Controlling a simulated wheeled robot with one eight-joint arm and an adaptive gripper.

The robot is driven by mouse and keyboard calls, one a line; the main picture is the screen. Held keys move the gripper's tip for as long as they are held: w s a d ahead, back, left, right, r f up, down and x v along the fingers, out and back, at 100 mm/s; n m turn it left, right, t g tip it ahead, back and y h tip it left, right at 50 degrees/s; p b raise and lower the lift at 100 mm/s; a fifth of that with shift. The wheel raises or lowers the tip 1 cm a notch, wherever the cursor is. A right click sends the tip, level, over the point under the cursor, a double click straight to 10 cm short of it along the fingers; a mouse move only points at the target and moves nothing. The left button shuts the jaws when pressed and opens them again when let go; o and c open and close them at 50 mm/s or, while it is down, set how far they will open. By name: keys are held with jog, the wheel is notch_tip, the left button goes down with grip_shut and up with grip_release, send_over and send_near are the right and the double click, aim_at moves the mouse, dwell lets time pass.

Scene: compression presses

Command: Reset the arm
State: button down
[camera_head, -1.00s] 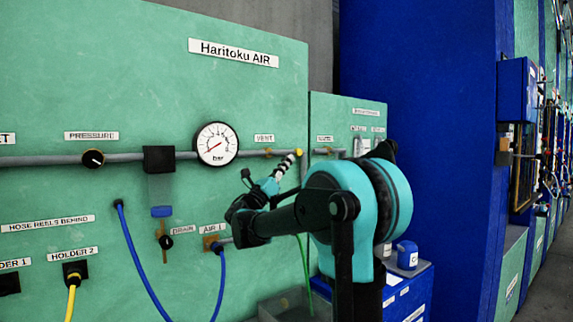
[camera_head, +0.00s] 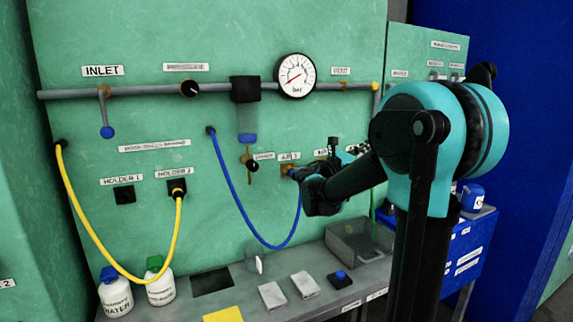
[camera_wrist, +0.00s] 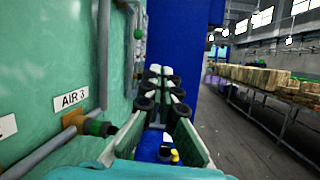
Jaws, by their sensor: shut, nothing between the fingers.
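My gripper (camera_wrist: 161,74) points away from the wrist camera, along the green panel, with its two fingers brought together and nothing seen between them. In the head view my arm reaches left from its big teal joint to a dark wrist near the AIR 1 port (camera_head: 289,172). The gripper is mostly hidden behind the arm there. In the wrist view the AIR 3 port (camera_wrist: 75,120), with a black and green fitting, is to the left of the gripper and apart from it.
A pressure gauge (camera_head: 295,76) sits on the panel pipe. A yellow hose (camera_head: 98,255) and a blue hose (camera_head: 236,207) hang in loops. Bottles (camera_head: 160,287) stand at the bench's left.

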jog(key=s+d+f+m+g+y, duration=0.2)
jog(key=s+f+m+y, duration=0.4)
jog(key=f, duration=0.6)
jog(key=s+d+f+m+g+y, duration=0.1)
jog(key=s+f+m+g+y, duration=0.3)
jog(key=s+f, duration=0.6)
jog(key=s+a+f+m+y, duration=0.4)
jog(key=s+a+f+m, duration=0.2)
jog(key=a+f, duration=0.2)
jog(key=s+a+f+m+y, duration=0.5)
jog(key=a+f+m, duration=0.1)
jog(key=f, duration=0.5)
jog(key=shift+s+a, duration=0.4)
jog(key=shift+a, duration=0.45)
